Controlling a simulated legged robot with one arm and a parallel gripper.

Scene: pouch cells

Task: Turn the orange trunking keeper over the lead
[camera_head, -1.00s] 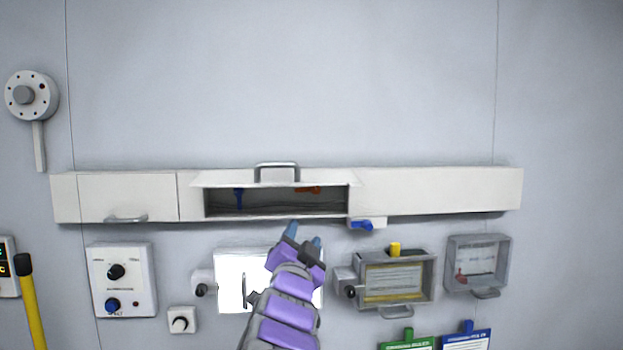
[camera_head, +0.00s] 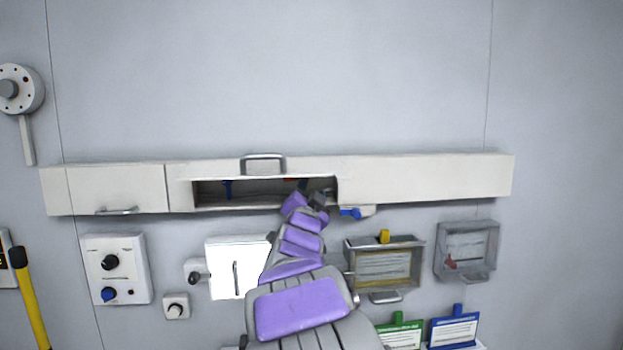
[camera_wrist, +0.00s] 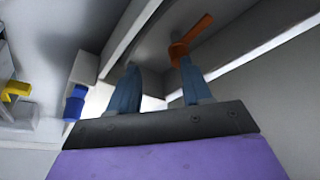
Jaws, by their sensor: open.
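The orange trunking keeper (camera_wrist: 193,36) shows in the wrist view inside the opened trunking, its arm slanting to the upper right. In the head view only a small reddish-orange bit (camera_head: 292,181) of it shows, mostly hidden by my gripper. My gripper (camera_wrist: 158,64) is open, its two blue-grey fingers apart at the trunking opening. The right fingertip appears just below the keeper's lower end; I cannot tell whether they touch. In the head view my gripper (camera_head: 318,198) is at the right end of the opening. I cannot make out the lead clearly.
The trunking (camera_head: 425,180) runs along the wall, its middle flap (camera_head: 215,172) raised. A blue keeper (camera_head: 227,188) is inside on the left. A blue lever (camera_head: 350,213) sits under the trunking, right of my gripper. A yellow-tabbed box (camera_head: 384,262) is below.

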